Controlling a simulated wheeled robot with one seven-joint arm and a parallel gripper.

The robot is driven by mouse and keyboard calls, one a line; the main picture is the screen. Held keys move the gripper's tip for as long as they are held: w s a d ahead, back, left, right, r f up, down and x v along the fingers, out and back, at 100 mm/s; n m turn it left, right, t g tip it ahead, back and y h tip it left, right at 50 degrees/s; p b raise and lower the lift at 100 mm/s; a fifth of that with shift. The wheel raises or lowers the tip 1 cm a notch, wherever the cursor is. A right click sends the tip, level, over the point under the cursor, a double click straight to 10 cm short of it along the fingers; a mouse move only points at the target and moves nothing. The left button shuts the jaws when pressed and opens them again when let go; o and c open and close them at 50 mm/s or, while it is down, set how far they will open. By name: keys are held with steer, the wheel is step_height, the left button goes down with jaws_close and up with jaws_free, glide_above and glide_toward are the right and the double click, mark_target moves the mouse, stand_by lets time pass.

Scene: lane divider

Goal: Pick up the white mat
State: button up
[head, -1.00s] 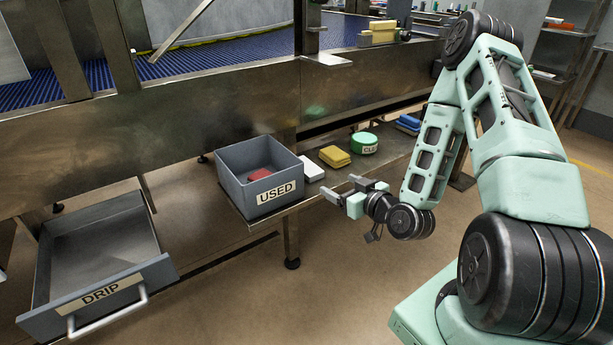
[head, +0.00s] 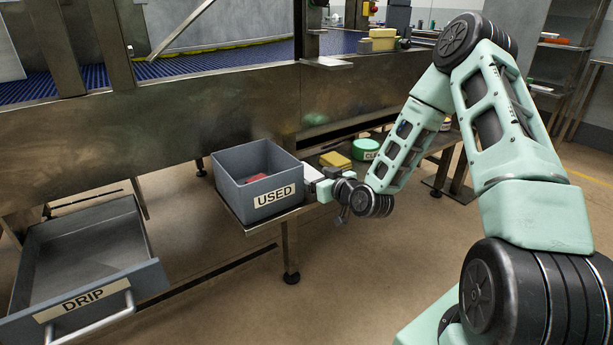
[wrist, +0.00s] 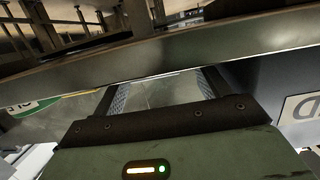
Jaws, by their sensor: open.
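The white mat (head: 312,173) is a small pale block on the low steel shelf, just right of the grey bin marked USED. In the head view my gripper (head: 316,187) is right in front of it and hides most of it. In the wrist view my gripper (wrist: 162,92) has its two dark fingers apart, with a pale grey surface between them. I cannot tell whether that surface is the mat or the shelf, or whether the fingers touch the mat.
The USED bin (head: 232,188) with a red item (head: 256,178) stands close left of my gripper. A yellow block (head: 335,160) and a green tub (head: 366,149) sit to the right. The conveyor's steel side (head: 220,108) is behind. An open DRIP drawer (head: 82,300) is lower left.

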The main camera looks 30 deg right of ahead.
mark_target(310, 173)
steer(key=w, duration=0.2)
steer(key=w+f, duration=0.1)
steer(key=w, duration=0.1)
steer(key=shift+d, duration=0.15)
steer(key=shift+s, duration=0.1)
steer(key=c, duration=1)
steer(key=shift+r, duration=0.15)
